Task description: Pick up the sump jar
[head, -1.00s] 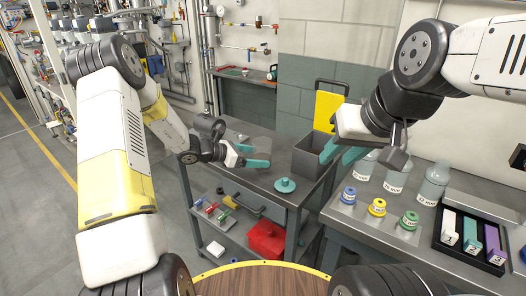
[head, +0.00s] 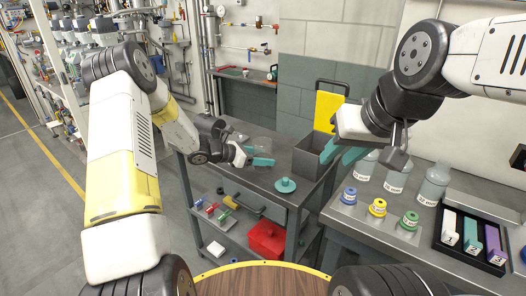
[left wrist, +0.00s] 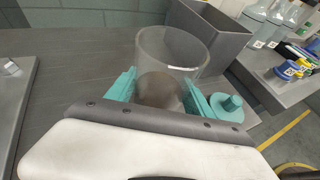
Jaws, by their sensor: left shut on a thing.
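The sump jar is a clear, open-topped glass cylinder that shows in the left wrist view (left wrist: 172,60) and faintly in the head view (head: 264,145). My left gripper (head: 257,156) has its teal fingers on opposite sides of the jar and is shut on it. The jar stands upright at the cart top; I cannot tell whether its base touches the surface. My right gripper (head: 341,153) is open and empty, with its fingers apart, near the grey bin at the cart's right end.
A teal knobbed lid (head: 285,185) lies on the cart top (head: 262,180) just right of the jar. The grey open bin (head: 308,160) stands beyond it. The bench at right holds bottles (head: 434,184), coloured caps (head: 377,207) and a black tray (head: 470,262). A red box (head: 266,240) is on the lower shelf.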

